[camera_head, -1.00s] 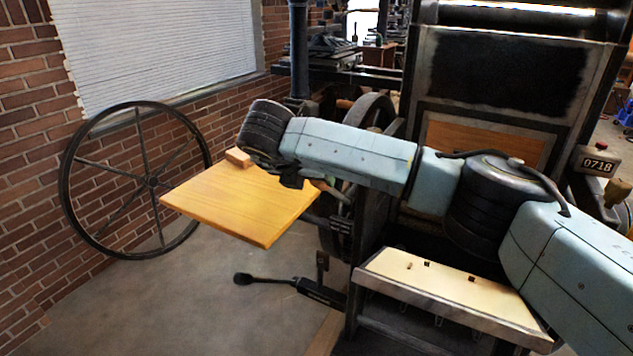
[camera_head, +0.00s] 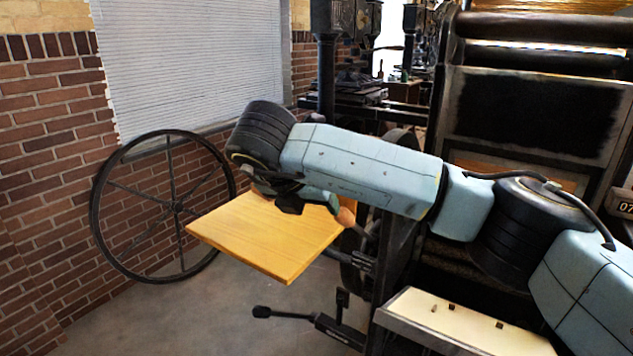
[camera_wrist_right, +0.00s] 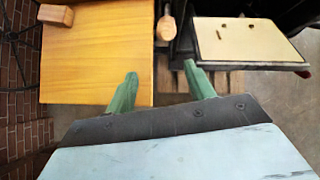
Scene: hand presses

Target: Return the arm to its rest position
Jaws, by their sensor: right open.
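My right arm (camera_head: 360,165) reaches in from the right of the head view, above the press. Its gripper (camera_head: 318,196) is mostly hidden behind the wrist, with a green finger showing over the wooden board. In the right wrist view the two green fingers of the right gripper (camera_wrist_right: 160,76) are spread apart with nothing between them. My left gripper is not in view.
A wooden board (camera_head: 265,240) lies below my right wrist; a wooden block (camera_wrist_right: 55,14) sits on it. A wooden handle knob (camera_wrist_right: 166,27) is just beyond the fingers. The press bed (camera_head: 455,325) is right. A spoked wheel (camera_head: 176,207) leans by the brick wall.

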